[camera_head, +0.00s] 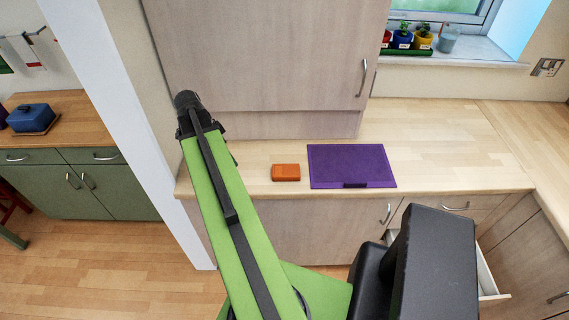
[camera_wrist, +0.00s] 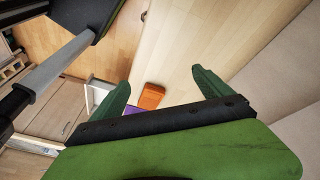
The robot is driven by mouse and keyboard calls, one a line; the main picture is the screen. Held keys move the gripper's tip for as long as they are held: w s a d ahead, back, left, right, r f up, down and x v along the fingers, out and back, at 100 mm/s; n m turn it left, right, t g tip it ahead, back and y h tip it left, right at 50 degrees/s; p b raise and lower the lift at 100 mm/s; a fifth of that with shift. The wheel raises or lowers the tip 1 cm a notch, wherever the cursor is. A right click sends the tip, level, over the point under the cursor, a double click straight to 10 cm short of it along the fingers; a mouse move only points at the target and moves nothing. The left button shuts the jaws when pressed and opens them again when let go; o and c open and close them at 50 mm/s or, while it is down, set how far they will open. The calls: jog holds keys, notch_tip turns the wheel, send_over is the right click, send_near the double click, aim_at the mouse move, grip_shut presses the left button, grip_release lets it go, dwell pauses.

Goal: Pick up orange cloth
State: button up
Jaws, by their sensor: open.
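The orange cloth (camera_head: 286,172) is a small folded block lying on the light wood counter, just left of a purple mat (camera_head: 352,166). In the wrist view the orange cloth (camera_wrist: 151,96) shows beyond my gripper, between its two fingers. My gripper (camera_wrist: 160,85) has its green fingers spread wide and nothing between them; it is apart from the cloth. In the head view my green arm reaches up toward the counter's left end, left of the cloth, and the fingers are hard to make out there.
The counter (camera_head: 450,150) is clear right of the mat. A tall cabinet (camera_head: 260,60) hangs above the counter behind the cloth. A white wall edge (camera_head: 130,130) stands at left. An open drawer (camera_head: 490,275) sticks out at lower right. Potted plants (camera_head: 410,38) stand on the windowsill.

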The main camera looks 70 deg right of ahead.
jog(key=s+d+r+m+g+p, duration=0.1)
jog(key=s+d+r+m, duration=0.2)
jog(key=s+d+m, duration=0.7)
jog(key=n+b, duration=0.3)
jog(key=b, duration=1.3)
send_near(285, 170)
jog(key=x, duration=0.9)
jog(key=shift+f, duration=0.1)
jog(key=shift+c, duration=0.3)
jog(key=c, duration=1.5)
notch_tip(285, 170, up, 5)
jog(key=p, duration=0.4)
jog(key=shift+p, duration=0.3)
jog(key=s+r+p, duration=0.2)
jog(key=s, duration=0.2)
jog(key=s+a+r+p, duration=0.1)
jog(key=s+r+p, duration=0.1)
jog(key=s, duration=0.1)
jog(key=s+r+p, duration=0.2)
jog(key=s, duration=0.2)
jog(key=shift+s+a+r, duration=0.2)
jog(key=shift+s+a, duration=0.1)
jog(key=shift+a, duration=0.05)
